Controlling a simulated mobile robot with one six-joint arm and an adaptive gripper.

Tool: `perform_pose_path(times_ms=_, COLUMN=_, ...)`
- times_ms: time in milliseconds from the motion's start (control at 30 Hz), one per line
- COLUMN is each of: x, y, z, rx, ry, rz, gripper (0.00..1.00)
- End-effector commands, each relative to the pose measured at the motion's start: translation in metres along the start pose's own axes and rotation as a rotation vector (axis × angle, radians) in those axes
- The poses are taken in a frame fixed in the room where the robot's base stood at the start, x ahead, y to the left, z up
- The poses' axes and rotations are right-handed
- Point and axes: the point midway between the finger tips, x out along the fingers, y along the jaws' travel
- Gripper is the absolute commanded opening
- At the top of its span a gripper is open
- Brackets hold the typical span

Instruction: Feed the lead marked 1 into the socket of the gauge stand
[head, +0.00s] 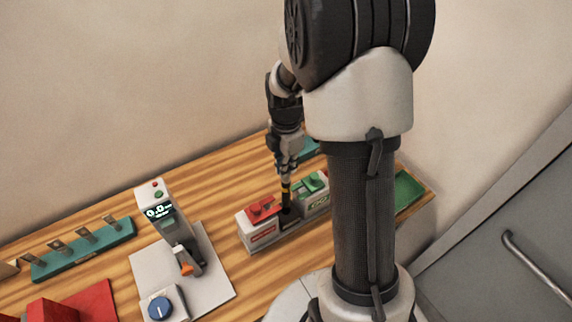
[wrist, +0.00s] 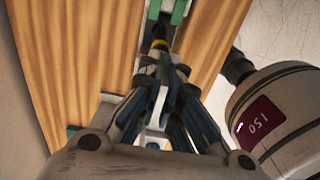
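The gauge stand (head: 163,221) rises from a pale plate on the wooden bench, left of my gripper, with a lit display and an orange-tipped part at its foot. My gripper (head: 287,170) points down over a grey block and appears shut on the top of a dark upright piece with a yellow band (head: 286,188). The fingers also meet at this piece in the wrist view (wrist: 158,58). Its lower end meets the block between a red and a green part. I cannot read a 1 on any lead, and the stand's socket cannot be made out.
The grey block (head: 262,235) carries a red part (head: 262,207) and a green part (head: 313,184). A teal rack (head: 84,250) with several upright pieces is at left. A blue knob (head: 160,308), red tray (head: 97,298) and green tray (head: 408,190) are near. A wall stands behind.

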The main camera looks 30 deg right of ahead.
Motion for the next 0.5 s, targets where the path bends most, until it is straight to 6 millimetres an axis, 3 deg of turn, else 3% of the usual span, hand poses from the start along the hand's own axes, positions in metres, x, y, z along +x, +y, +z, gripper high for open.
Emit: perform_pose_path(times_ms=500, x=0.033, y=0.0, z=0.0, rx=0.0, ry=0.0, rz=0.0, gripper=0.0)
